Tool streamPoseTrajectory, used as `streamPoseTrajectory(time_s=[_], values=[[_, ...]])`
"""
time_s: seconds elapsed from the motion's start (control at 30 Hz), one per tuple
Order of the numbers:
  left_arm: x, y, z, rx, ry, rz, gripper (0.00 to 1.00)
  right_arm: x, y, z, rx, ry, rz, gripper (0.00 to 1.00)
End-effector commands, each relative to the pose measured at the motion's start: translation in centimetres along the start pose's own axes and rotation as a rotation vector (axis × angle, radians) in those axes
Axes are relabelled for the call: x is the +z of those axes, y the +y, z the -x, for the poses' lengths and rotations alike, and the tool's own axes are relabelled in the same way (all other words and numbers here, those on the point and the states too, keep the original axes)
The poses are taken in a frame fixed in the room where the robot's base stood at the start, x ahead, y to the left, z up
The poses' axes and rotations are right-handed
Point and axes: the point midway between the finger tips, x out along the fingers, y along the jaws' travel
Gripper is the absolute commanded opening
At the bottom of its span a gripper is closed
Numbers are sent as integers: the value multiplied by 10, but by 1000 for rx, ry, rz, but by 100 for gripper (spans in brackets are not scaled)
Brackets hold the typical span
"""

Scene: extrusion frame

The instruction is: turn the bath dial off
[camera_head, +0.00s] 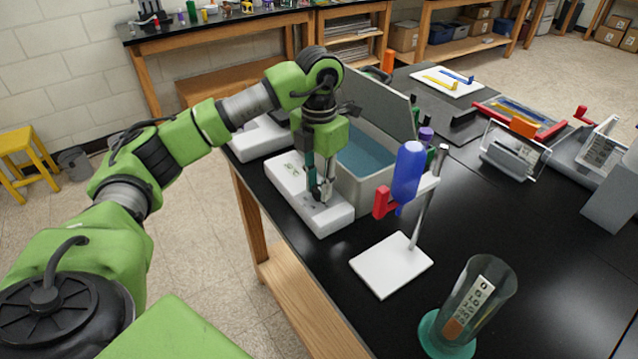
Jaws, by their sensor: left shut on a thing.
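The water bath (372,184) is a pale grey tub with bluish water and a raised lid, standing near the left edge of the black table. Its white front base (335,217) juts out toward the table edge. My left gripper (321,193) points down over this base and is shut, with its fingertips low at the base's top. The dial is mostly hidden by the fingers, so I cannot tell its angle. My right gripper is not in view.
A stand with a blue bottle (408,172) and red handle is right of the bath. A clear graduated cylinder (480,295) stands at the front. Acrylic holders (513,155) and trays fill the right. A white board (447,82) lies behind. The table's front middle is clear.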

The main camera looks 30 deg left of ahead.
Motion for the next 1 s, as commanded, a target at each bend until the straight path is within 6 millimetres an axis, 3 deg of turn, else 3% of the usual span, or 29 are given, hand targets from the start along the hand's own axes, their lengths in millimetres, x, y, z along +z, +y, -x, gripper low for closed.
streamPoseTrajectory(time_s=[0.67, 0.7, 0.77, 1.0], values=[[1, 1, 1, 1, -4, 66, 0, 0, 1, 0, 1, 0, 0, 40], [1, 1, 1, 1, -4, 66, 26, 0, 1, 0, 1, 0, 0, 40], [1, 1, 1, 1, -3, 65, 38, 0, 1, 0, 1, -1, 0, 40], [0, 0, 0, 0, -2, 64, 38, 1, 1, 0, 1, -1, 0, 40]])
